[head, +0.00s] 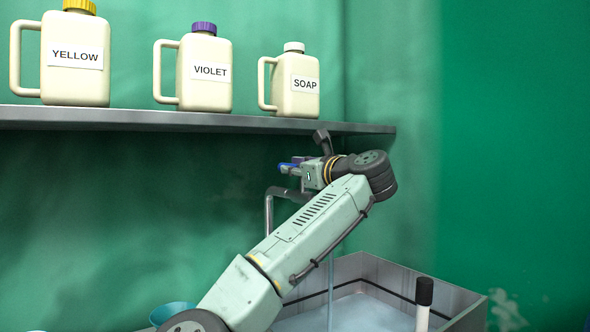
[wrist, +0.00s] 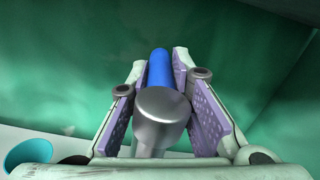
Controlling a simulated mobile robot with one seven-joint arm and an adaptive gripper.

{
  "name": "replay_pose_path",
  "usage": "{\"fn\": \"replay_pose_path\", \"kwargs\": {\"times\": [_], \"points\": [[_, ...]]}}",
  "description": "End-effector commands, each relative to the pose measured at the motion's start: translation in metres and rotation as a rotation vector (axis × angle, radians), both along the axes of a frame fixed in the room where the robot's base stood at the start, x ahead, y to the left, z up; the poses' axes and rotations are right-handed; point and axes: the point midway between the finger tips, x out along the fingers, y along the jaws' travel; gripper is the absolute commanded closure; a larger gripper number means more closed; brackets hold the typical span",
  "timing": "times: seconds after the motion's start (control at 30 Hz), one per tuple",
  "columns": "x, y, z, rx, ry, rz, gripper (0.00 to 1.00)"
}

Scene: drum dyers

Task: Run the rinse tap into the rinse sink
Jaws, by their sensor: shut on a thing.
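The rinse tap is a grey metal pipe (head: 269,212) against the green wall, partly hidden behind my arm. In the wrist view its round metal body (wrist: 161,105) and blue handle (wrist: 160,68) lie between my purple-padded fingers. My gripper (head: 292,167) is shut on the blue handle, which also shows at the fingertips in the head view. A thin pale stream of water (head: 331,280) falls into the rinse sink. The sink is a grey rectangular basin (head: 455,298) at the lower right, with pale bluish water in it.
A grey shelf (head: 200,120) above the tap bears jugs labelled yellow (head: 75,60), violet (head: 205,75) and soap (head: 295,87). A teal bowl (head: 172,312) stands at lower left. A black-topped post (head: 424,292) stands at the sink's front.

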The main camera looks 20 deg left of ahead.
Motion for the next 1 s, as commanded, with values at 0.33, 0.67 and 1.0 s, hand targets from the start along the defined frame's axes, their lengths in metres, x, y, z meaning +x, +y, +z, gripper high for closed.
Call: {"fn": "replay_pose_path", "kwargs": {"times": [0.33,0.67,1.0], "points": [[0.0030,-0.0011,-0.0002,-0.004,0.002,-0.094,1.00],[0.0046,-0.0043,0.0002,0.001,-0.001,-0.159,1.00],[0.0046,-0.0042,0.0004,0.001,-0.001,-0.158,0.64]]}}
